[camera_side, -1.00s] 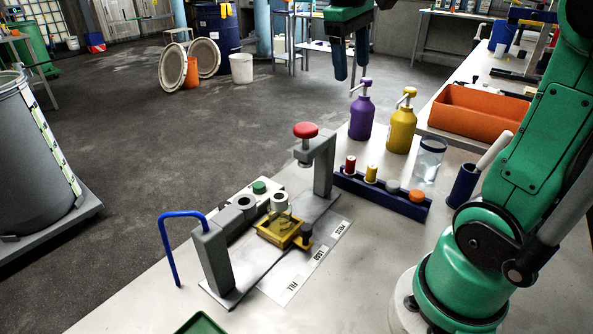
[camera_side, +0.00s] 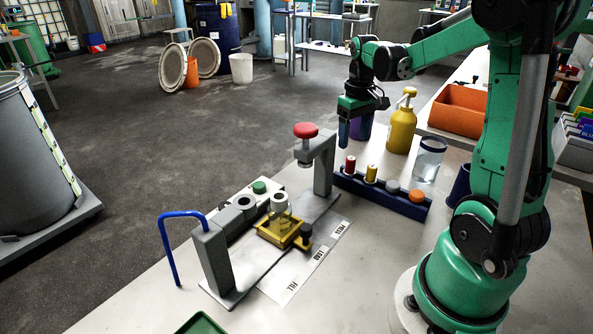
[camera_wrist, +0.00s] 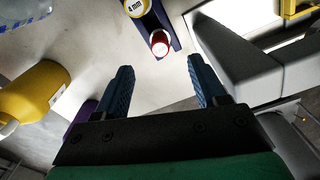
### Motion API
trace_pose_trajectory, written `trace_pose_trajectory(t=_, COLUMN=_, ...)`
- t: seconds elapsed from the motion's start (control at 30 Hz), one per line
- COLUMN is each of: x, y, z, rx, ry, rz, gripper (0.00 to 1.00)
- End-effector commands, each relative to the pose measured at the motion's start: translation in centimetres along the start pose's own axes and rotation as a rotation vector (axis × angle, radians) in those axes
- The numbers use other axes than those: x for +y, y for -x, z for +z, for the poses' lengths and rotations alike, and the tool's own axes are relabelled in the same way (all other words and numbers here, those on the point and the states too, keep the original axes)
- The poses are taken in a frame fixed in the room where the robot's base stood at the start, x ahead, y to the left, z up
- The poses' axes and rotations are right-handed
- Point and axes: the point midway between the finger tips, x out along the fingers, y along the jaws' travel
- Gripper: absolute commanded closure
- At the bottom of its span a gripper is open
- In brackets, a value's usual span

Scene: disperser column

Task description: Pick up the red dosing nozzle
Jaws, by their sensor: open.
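The red dosing nozzle (camera_side: 350,165) stands upright at the left end of the dark blue rack (camera_side: 398,203). In the wrist view the red nozzle (camera_wrist: 160,43) shows its round end at the end of the rack, above the gap between the fingers in the picture. My gripper (camera_side: 347,133) is above the rack's left end, pointing down, in front of the purple bottle in the side view. In the wrist view my gripper (camera_wrist: 158,88) has its two blue fingers wide apart with nothing between them.
A yellow nozzle (camera_side: 371,174), a grey one (camera_side: 393,187) and an orange one (camera_side: 417,196) share the rack. A purple bottle (camera_side: 367,126), yellow bottle (camera_side: 401,130) and clear jar (camera_side: 429,160) stand behind. The grey press column (camera_side: 323,167) is close on the left.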

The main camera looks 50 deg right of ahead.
Motion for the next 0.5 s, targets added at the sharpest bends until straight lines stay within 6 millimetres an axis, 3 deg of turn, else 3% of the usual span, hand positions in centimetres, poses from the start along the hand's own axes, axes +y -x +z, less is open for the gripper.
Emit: trace_pose_trajectory(t=0.5, x=0.0, y=-5.5, z=0.0, rx=0.001, ry=0.0, rz=0.002, gripper=0.36)
